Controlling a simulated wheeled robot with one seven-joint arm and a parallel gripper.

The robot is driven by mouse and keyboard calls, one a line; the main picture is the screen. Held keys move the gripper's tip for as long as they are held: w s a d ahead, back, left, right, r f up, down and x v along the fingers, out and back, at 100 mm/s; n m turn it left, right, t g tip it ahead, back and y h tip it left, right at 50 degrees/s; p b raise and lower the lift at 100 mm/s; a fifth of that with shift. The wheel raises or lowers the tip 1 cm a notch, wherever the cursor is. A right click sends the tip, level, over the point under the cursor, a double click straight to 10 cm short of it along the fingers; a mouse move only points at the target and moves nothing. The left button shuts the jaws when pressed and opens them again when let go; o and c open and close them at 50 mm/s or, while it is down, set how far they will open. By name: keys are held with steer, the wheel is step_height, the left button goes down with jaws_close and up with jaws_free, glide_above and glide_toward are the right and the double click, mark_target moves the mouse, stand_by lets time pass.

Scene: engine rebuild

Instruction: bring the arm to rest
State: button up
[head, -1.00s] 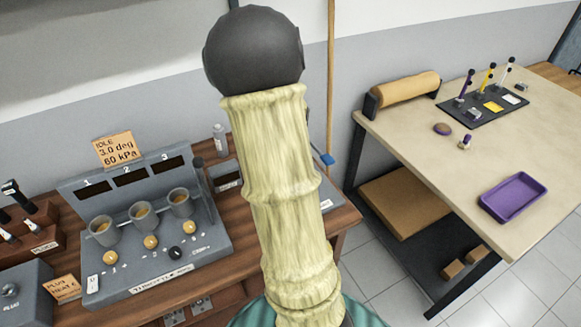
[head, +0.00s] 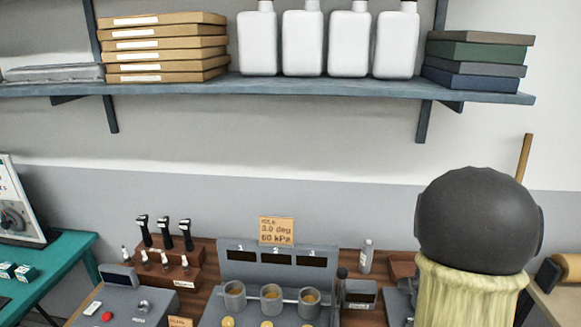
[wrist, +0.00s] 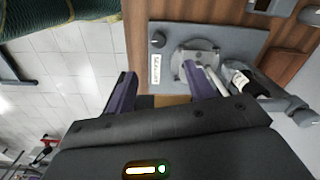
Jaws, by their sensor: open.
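My gripper (wrist: 160,92) shows in the wrist view with its two dark purple fingers wide apart and nothing seen between them. Beyond the fingers is a grey plate (wrist: 170,35) with a round fitting and metal parts on a wooden bench. One finger overlaps the fitting in the picture; I cannot tell whether they touch. In the head view my arm, with a pale yellow sleeve and dark rounded joint, rises at the lower right. My gripper is out of that view.
A grey test unit (head: 270,260) with three cups stands on the bench. A rack (head: 170,272) with black-topped tools is left of it. A shelf (head: 300,88) with white bottles and boxes runs above. Tiled floor (wrist: 65,70) shows left in the wrist view.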

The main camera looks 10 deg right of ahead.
steer(key=s+a+n+t, duration=0.2)
steer(key=a+n, duration=1.5)
steer(key=a, duration=0.4)
steer(key=shift+s+a+f+n, duration=0.2)
steer(key=shift+s+n, duration=0.1)
steer(key=shift+s, duration=0.1)
steer(key=shift+d, duration=0.1)
